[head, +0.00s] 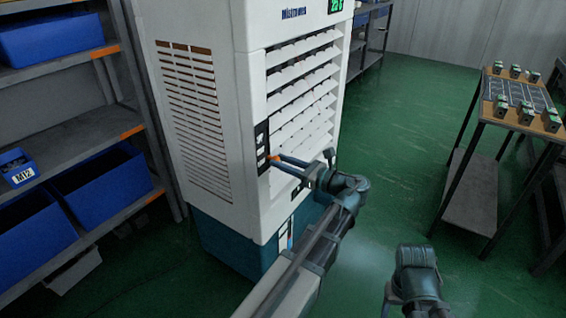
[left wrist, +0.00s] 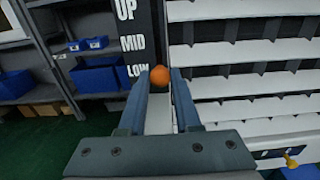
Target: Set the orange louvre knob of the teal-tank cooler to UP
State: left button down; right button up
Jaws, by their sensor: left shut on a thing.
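The white cooler (head: 255,110) stands on a teal tank (head: 225,243) in the head view. Its dark label strip (left wrist: 135,35) reads UP, MID and LOW from top to bottom. The orange louvre knob (left wrist: 159,76) sits level with LOW, just right of that word. My left gripper (left wrist: 160,80) is shut on the knob, one blue finger on each side. In the head view, my left gripper (head: 276,161) reaches the strip from the right, partly covering the knob. My right arm's wrist shows low in the head view, away from the cooler; its fingers are not clear.
White louvre slats (head: 305,90) fill the cooler's front beside the knob. A shelf with blue bins (head: 50,37) stands close on the left. A table (head: 515,100) with several small blocks stands at the right. Green floor between is free. A small yellow part (left wrist: 290,161) shows lower on the cooler.

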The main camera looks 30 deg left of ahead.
dwell(0.6)
pick_arm(q)
notch_tip(320, 180, up, 9)
jog(key=p, duration=0.8)
jog(key=shift+f+p, duration=0.15)
jog(key=shift+p, duration=0.15)
jog(key=shift+f, duration=0.1)
jog(key=c, duration=0.6)
grip_release()
jog(key=d, duration=0.9)
jog(key=s+d, duration=0.1)
jog(key=d, duration=0.4)
